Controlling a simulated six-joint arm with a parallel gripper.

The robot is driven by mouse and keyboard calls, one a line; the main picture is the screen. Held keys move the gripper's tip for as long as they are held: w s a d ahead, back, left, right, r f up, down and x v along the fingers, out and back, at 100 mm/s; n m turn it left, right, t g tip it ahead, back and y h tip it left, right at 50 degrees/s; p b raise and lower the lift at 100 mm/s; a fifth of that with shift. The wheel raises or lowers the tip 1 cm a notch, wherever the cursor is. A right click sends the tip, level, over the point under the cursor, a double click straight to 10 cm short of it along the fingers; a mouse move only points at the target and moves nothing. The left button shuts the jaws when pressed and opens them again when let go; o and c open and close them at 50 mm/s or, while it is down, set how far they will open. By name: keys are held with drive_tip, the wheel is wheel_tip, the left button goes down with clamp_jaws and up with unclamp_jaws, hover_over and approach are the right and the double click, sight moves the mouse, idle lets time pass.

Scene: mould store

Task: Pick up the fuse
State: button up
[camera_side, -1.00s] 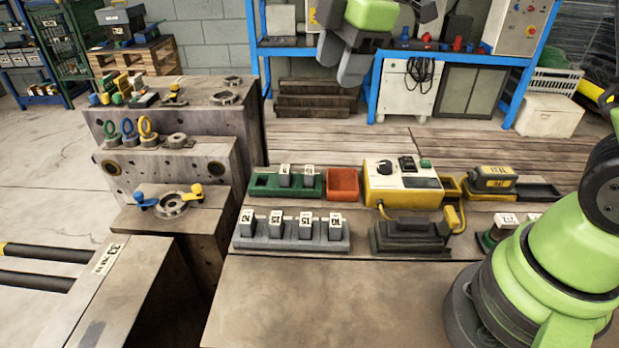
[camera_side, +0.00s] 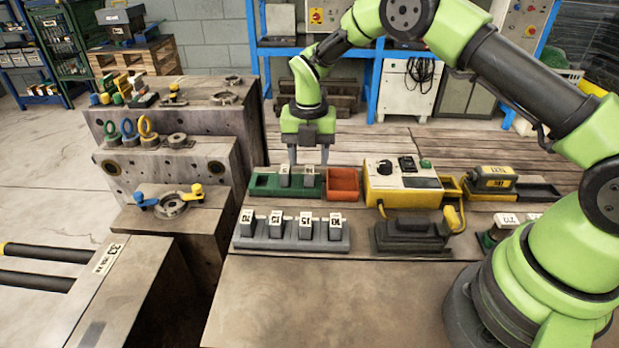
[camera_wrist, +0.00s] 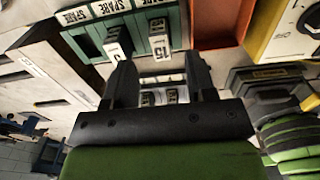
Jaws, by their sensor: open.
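My gripper (camera_side: 308,158) is open, pointing down just above the right half of the green spare tray (camera_side: 263,182). Two dark fuses with white labels stand in that tray: a left one (camera_side: 285,175) and a right one (camera_side: 309,175). In the wrist view the open gripper (camera_wrist: 157,58) has a finger on each side of the right fuse, labelled 15 (camera_wrist: 160,42). The left finger overlaps the view near the left fuse (camera_wrist: 115,42). I cannot tell whether any finger touches. A grey rack (camera_side: 290,245) with several labelled dark fuses is in front.
An orange bin (camera_side: 342,184) adjoins the green tray on the right. A yellow tester (camera_side: 400,190) stands beyond it, with a dark block and yellow lead in front. Stepped mould blocks (camera_side: 205,150) stand left. The bench front (camera_side: 330,300) is clear.

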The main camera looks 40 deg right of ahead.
sight(310, 170)
drive_tip(key=f, duration=0.4)
drive_tip(key=shift+w+d+f, duration=0.1)
drive_tip(key=shift+d+f, duration=0.1)
drive_tip(key=shift+f, duration=0.15)
drive_tip(key=shift+c, duration=0.2)
clamp_jaws()
drive_tip(key=shift+r, duration=0.1)
